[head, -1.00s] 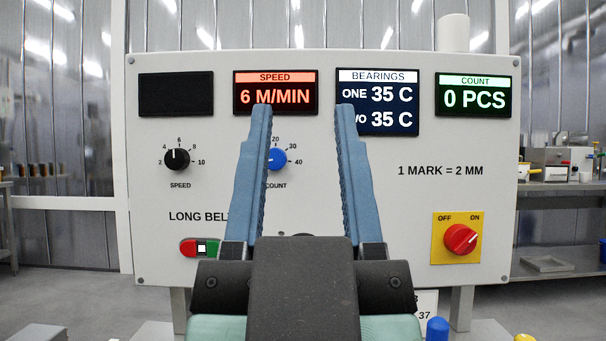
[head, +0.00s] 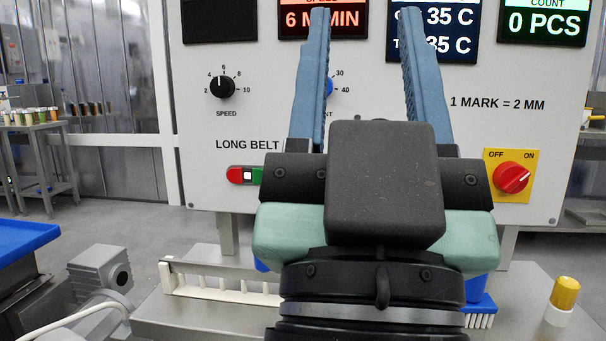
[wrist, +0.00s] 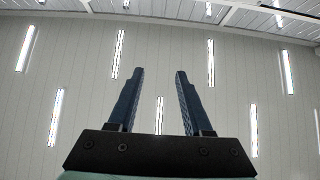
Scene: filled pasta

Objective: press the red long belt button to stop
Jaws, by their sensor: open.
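The red long belt button (head: 235,175) is at the left end of a small switch block on the white panel (head: 400,130), under the "LONG BELT" label. A white square sits beside it, then a green button (head: 257,176), partly hidden by my gripper. My gripper (head: 368,20) is open and empty in front of the panel, its two blue fingers pointing up. It is to the right of the red button and not seen touching anything. The wrist view shows the open fingers (wrist: 157,80) against the ceiling.
The panel also carries a black speed knob (head: 222,87), a blue count knob (head: 330,88) mostly hidden by a finger, and a red rotary switch (head: 511,178) on a yellow plate. Below are a white rail (head: 220,290), a grey motor (head: 100,270) and a yellow-capped cylinder (head: 563,296).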

